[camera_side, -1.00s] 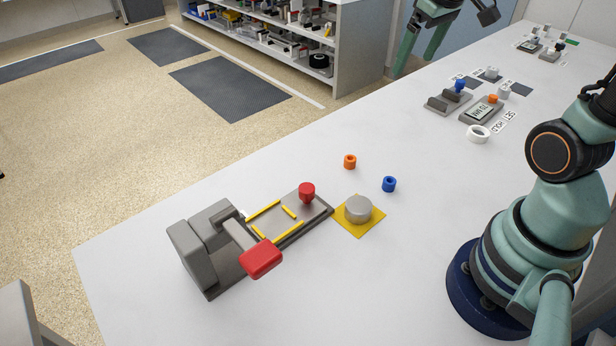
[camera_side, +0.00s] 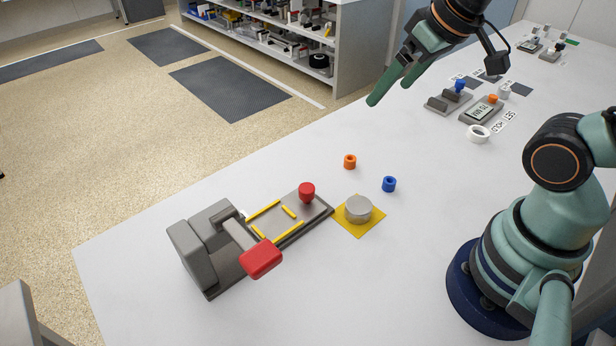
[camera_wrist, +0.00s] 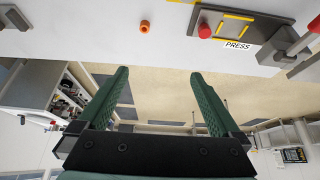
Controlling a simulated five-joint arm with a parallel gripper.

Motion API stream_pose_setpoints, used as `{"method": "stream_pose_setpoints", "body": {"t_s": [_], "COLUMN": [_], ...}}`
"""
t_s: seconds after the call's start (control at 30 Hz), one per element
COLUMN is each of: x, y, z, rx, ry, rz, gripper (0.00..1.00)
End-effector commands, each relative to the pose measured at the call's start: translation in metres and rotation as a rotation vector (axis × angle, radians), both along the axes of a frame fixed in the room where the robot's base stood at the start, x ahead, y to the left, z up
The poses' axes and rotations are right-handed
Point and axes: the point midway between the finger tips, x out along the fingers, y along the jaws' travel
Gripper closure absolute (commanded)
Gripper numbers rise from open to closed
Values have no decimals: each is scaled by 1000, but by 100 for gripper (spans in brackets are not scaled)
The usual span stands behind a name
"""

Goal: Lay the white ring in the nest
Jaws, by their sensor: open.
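The white ring (camera_side: 479,134) lies flat on the table at the right, in front of a grey device with an orange knob. A grey plate with yellow bars (camera_side: 283,218) lies in front of the press; it may be the nest, but I cannot tell for sure. It also shows in the wrist view (camera_wrist: 231,23), near the word PRESS. My gripper (camera_side: 389,93) is open and empty, high up at the table's far edge, left of the white ring and apart from it. Its two green fingers (camera_wrist: 160,78) are spread in the wrist view, where I see no white ring.
The press (camera_side: 205,250) has a red-ended handle (camera_side: 261,259). A red knob (camera_side: 307,191) stands on its plate. A grey cylinder (camera_side: 358,207) sits on a yellow square (camera_side: 360,230).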

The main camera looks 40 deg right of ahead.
Motion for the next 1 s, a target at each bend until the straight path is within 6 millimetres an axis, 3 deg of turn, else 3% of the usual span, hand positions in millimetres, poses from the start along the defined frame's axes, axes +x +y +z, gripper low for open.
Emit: {"method": "stream_pose_setpoints", "body": {"t_s": [0.17,0.4,0.57,0.77,0.9,1.0], "x": [15,44,51,35,10,-11], "y": [-30,-119,-190,-283,-342,-374], "z": [4,0,-14,-47,-77,-97], "rx": [-7,-1,23,74,121,153], "ry": [48,171,250,343,400,431], "rz": [-78,-271,-398,-551,-648,-704], "gripper": [0,0,0,0,0,0]}}
